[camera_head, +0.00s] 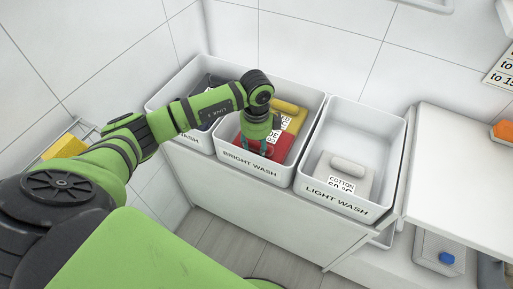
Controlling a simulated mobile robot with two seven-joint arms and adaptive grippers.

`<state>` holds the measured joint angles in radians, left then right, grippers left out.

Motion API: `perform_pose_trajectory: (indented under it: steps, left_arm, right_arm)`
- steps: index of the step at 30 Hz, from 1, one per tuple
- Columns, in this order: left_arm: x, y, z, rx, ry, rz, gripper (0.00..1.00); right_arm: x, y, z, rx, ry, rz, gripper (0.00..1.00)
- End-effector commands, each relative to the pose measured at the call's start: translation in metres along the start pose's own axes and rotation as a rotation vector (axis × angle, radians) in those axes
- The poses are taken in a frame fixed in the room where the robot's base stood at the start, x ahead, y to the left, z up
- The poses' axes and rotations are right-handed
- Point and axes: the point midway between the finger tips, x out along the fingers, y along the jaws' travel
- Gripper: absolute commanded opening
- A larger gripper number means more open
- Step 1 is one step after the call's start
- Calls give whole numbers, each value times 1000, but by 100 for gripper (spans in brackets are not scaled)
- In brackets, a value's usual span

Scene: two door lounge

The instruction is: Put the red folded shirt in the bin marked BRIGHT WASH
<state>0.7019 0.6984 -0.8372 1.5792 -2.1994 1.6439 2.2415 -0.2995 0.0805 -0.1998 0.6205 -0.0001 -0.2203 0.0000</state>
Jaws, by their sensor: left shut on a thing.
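The BRIGHT WASH bin (235,168) is the white open middle bin on the counter. The red folded shirt (282,147) is inside it, low behind its front wall. My left gripper (255,148) reaches down into this bin and is shut on the red shirt. The gripper and wrist hide part of the shirt, and I cannot tell if the shirt touches the bin floor. A yellow folded item (290,110) with a white label lies behind it in the same bin. My right gripper is not in view.
The LIGHT WASH bin (335,202) on the right holds a pale folded item (345,172) labelled COTTON. A left bin, partly covered by my arm, holds dark cloth (209,83). A white surface (455,165) is at the right. A yellow item (64,146) sits in a rack at far left.

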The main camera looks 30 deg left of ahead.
Motion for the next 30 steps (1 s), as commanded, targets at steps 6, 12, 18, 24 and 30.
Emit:
perform_pose_trajectory:
  steps: [6,12,18,24,30]
  left_arm:
    - [23,0,0,0,1,0,5]
    - [23,0,0,0,1,-1,5]
    - [27,0,0,0,1,0,57]
    - [26,0,0,0,1,0,69]
    - [24,0,0,0,1,0,69]
  right_arm:
    - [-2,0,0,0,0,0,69]
    - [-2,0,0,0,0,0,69]
    - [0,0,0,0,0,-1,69]
    - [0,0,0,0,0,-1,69]
    - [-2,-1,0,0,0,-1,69]
